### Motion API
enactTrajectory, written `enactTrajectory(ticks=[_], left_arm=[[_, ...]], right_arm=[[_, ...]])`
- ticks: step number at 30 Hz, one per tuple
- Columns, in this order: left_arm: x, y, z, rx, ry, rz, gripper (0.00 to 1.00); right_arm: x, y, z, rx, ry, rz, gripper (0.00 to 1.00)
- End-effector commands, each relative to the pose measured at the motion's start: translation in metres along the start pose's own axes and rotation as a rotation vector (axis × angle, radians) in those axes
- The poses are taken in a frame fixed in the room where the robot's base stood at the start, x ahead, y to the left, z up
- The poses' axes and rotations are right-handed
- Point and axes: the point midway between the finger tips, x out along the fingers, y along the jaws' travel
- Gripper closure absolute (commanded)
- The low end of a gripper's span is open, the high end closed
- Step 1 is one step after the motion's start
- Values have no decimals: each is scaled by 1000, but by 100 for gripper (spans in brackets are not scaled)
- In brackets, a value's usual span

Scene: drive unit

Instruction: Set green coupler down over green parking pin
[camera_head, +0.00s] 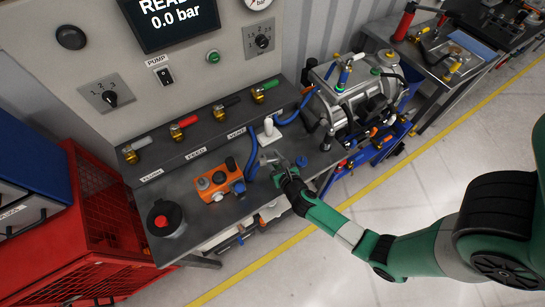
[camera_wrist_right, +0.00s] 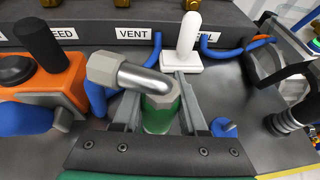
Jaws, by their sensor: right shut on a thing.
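My right gripper (camera_head: 271,160) is low over the grey bench, in front of the VENT label. In the right wrist view its two fingers (camera_wrist_right: 160,118) are shut around the green coupler (camera_wrist_right: 161,117). The coupler has a green body and a bent metal elbow with a hex end pointing left. In the head view mostly its grey elbow (camera_head: 268,156) shows. Its lower end is hidden, so I cannot tell whether it touches anything. I cannot make out a green parking pin; one under the coupler would be hidden. My left gripper is not in view.
A white post on a white base (camera_wrist_right: 187,40) stands just behind the coupler. An orange block (camera_head: 217,181) with fittings is to the left, and a blue peg (camera_wrist_right: 224,128) to the right. Blue hose (camera_head: 251,152) runs close by. A metal drive unit (camera_head: 350,95) stands farther right.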

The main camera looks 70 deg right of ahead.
Motion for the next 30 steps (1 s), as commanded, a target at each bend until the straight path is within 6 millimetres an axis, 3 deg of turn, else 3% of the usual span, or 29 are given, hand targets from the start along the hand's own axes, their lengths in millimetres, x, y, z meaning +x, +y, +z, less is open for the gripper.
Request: enactTrajectory(ticks=[30], left_arm=[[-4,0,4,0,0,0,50]], right_arm=[[4,0,-8,1,-2,1,100]])
